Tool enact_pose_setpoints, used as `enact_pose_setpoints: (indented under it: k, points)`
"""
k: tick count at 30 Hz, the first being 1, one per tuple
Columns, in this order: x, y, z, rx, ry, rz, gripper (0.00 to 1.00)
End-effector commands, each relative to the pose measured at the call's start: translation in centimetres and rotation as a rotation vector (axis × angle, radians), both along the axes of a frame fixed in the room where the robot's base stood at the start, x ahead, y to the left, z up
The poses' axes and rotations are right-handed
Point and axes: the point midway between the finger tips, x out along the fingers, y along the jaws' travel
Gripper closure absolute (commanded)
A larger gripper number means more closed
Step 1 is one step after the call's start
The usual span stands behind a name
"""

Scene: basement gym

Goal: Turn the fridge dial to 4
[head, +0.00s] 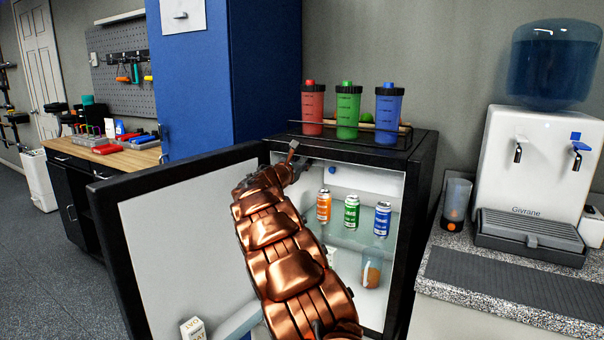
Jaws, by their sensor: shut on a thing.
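The small black fridge (425,165) stands with its door (185,245) swung open to the left, showing a white interior. My copper arm reaches from the bottom into the upper left of the fridge opening. My dark gripper (300,162) is at the top left of the interior, just under the fridge's top edge. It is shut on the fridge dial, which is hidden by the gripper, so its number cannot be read. A small round blue thing (332,170) shows to the right of the gripper; I cannot tell what it is.
Orange (324,206), green (351,211) and blue (382,218) cans stand on the fridge shelf, above a glass (371,270). Three shaker bottles stand in a rack on top. A water dispenser (530,170) is right; a blue cabinet (200,90) is behind the door.

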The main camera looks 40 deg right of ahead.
Motion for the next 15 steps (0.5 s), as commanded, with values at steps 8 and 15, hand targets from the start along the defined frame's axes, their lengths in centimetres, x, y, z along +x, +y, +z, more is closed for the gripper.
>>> enact_pose_setpoints:
  k: [8, 15]
  points:
    - [0.03, -0.03, -0.62, 0.053, -0.167, -0.001, 1.00]
    - [0.04, -0.02, -0.34, 0.076, -0.245, -0.001, 1.00]
